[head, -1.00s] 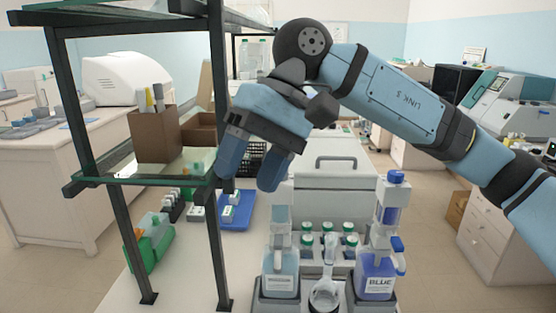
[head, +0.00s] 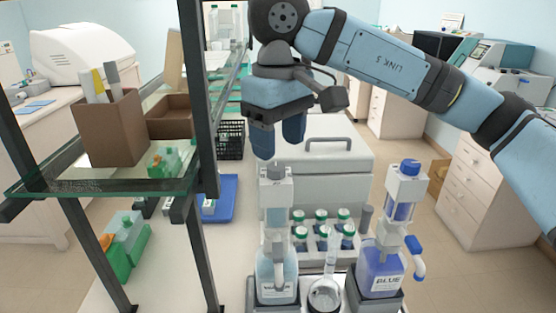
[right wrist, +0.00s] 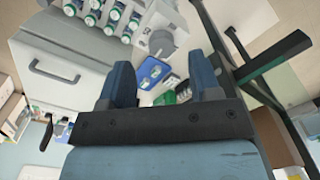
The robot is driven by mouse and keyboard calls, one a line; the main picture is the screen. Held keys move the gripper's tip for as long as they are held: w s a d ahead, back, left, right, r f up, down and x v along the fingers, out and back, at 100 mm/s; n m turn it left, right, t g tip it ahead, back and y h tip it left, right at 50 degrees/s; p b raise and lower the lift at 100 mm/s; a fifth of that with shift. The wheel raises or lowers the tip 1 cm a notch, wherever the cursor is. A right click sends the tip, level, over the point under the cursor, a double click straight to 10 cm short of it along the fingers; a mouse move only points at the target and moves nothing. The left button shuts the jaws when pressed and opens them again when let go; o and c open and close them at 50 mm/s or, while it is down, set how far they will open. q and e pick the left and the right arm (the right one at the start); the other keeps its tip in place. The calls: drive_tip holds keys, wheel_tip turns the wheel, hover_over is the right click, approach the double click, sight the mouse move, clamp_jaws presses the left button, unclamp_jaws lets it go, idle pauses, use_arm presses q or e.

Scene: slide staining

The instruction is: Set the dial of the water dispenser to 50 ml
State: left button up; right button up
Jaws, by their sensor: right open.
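The water dispenser (head: 277,245) stands upright, a clear bottle with a pale label and a white pump head. Its grey dial (head: 276,172) is on top; the scale cannot be read. My right gripper (head: 279,142) is open and empty, pointing down just above and behind the dial in the head view. In the right wrist view, the grey round dial (right wrist: 161,43) shows beyond the gap between the open fingers (right wrist: 163,88), apart from them. My left gripper is out of view.
A blue dispenser (head: 381,268) stands to the right, with a glass flask (head: 325,293) between the two. Several green-capped bottles (head: 322,228) stand behind. A dark-framed glass shelf (head: 110,180) rises close on the left. A blue tray (head: 226,195) lies behind its post.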

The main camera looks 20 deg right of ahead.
sight(278, 167)
drive_tip(key=shift+f, duration=2.25)
drive_tip(key=shift+s, duration=0.1)
drive_tip(key=shift+c, duration=0.2)
drive_tip(key=c, duration=0.9)
